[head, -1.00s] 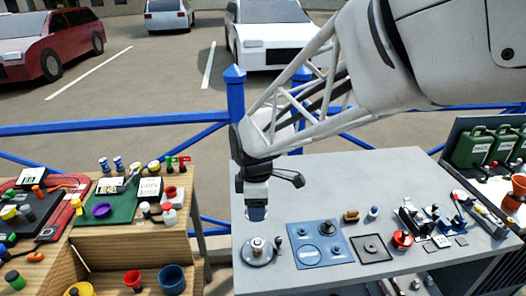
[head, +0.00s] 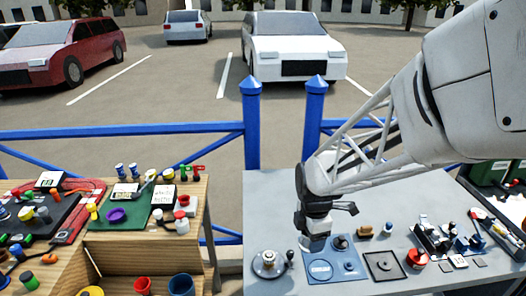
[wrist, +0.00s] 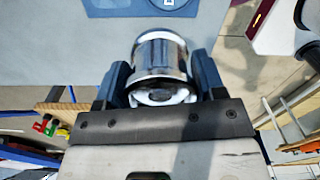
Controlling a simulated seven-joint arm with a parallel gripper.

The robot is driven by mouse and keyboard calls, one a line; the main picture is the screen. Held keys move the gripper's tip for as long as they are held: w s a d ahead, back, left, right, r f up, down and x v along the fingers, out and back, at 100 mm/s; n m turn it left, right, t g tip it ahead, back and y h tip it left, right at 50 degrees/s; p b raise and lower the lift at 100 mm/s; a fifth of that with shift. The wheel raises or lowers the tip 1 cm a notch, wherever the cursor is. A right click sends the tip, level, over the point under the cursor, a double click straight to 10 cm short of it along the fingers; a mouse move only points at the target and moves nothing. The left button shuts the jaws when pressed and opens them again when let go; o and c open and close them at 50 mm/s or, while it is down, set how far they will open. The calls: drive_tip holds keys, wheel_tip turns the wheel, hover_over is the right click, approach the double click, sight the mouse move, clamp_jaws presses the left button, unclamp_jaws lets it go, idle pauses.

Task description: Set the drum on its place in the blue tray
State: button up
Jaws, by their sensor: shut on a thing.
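The drum (wrist: 160,62) is a shiny chrome cylinder in the wrist view. My gripper (wrist: 161,82) is shut on it, one finger on each side. In the head view my gripper (head: 313,243) is at the rear left part of the blue tray (head: 350,272), apparently above it. The drum is hard to make out there. The tray has a pale ringed round mark (head: 320,268) at its front left and a dark knobbed part (head: 340,243) at its rear right. I cannot tell the gap between drum and tray.
A round metal base with a knob (head: 269,262) stands left of the tray. A dark square plate (head: 384,266) lies to the right, with a red pot (head: 417,259) beyond it. A brown piece (head: 365,231) and a small bottle (head: 388,229) stand behind. The table's rear left is clear.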

drive_tip(key=n, duration=0.1)
hover_over(321, 269)
drive_tip(key=shift+f, duration=1.35)
drive_tip(key=shift+f, duration=0.25)
drive_tip(key=shift+f, duration=2.65)
drive_tip(key=shift+f, duration=0.6)
drive_tip(key=o, duration=0.8)
drive_tip(key=shift+r, duration=5.5)
